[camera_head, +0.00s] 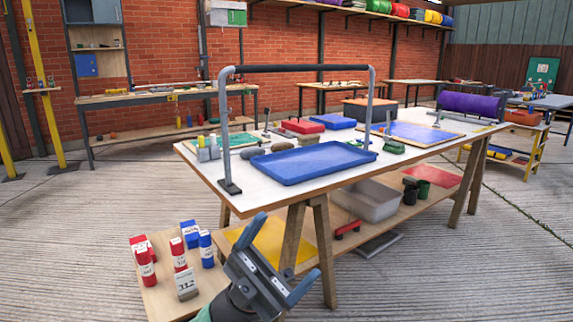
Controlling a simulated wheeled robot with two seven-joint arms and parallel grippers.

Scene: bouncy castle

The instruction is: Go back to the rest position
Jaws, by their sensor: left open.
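My left gripper (275,258) shows at the bottom middle of the head view, in front of the near end of the trestle table. Its two grey-blue fingers are spread apart and nothing is between them. It is apart from the table and from the bottles on the low shelf. My right gripper is not in the picture.
The white trestle table (222,172) holds a blue tray (312,162), a metal frame (224,130) and small tools. Red and blue bottles (146,266) stand on the low shelf (160,297) just left of my gripper. The concrete floor (60,240) at left is clear.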

